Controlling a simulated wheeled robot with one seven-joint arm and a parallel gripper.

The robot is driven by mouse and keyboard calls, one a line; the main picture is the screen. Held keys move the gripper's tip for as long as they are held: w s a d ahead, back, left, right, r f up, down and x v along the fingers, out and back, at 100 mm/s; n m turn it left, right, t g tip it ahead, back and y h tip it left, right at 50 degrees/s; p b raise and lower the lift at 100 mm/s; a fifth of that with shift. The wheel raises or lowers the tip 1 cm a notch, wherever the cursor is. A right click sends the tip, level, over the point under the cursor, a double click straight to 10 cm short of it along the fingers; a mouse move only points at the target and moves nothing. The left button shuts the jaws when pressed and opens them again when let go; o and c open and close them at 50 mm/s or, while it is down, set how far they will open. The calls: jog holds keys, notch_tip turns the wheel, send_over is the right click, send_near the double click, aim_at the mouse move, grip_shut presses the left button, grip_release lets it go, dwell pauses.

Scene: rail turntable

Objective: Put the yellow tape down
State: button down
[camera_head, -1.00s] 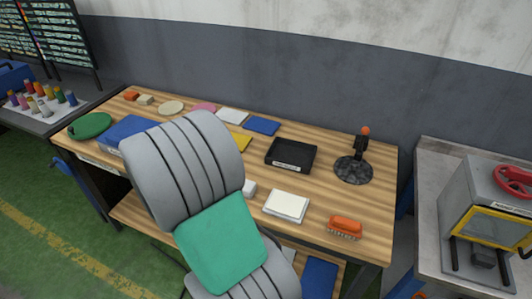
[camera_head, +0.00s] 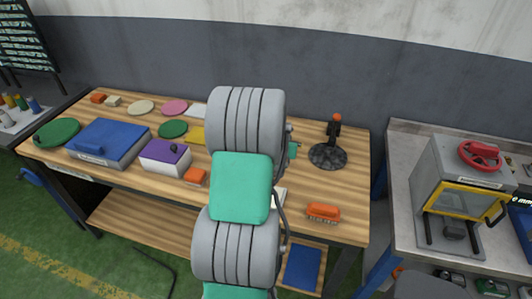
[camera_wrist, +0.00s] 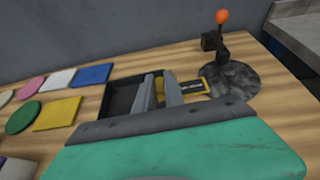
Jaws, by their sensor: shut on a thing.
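My gripper (camera_wrist: 159,92) shows in the wrist view, its two grey fingers close together over the black tray (camera_wrist: 118,99). It is shut on a yellow and black thing, which I take to be the yellow tape (camera_wrist: 194,88). Part of it sticks out to the right of the fingers, and the fingers cover the rest. I cannot tell whether it touches the tray or the bench.
A dark round base with an orange-tipped post (camera_head: 328,156) stands close right of the gripper. An orange brush (camera_head: 323,212) lies near the front edge of the wooden bench (camera_head: 347,200). A purple-topped box (camera_head: 166,157), a blue case (camera_head: 108,143) and several coloured discs and squares lie left.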

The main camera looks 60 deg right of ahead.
jog(key=w+d+f, duration=0.2)
jog(key=w+f, duration=0.1)
jog(key=w+d+f+b, duration=0.1)
jog(key=w+d+f, duration=0.1)
jog(key=w+f, duration=0.1)
jog(key=w+d+f+b, duration=0.1)
jog(key=w+d+f, duration=0.2)
jog(key=w, duration=0.1)
jog(key=shift+w+f, duration=0.15)
jog(key=shift+w, duration=0.1)
notch_tip(320, 180, down, 3)
jog(key=shift+r+p, duration=0.2)
jog(key=shift+p, duration=0.3)
jog(key=shift+f+b, duration=0.3)
jog(key=shift+f, duration=0.05)
jog(key=c, duration=1.4)
grip_release()
jog(key=shift+c, duration=0.2)
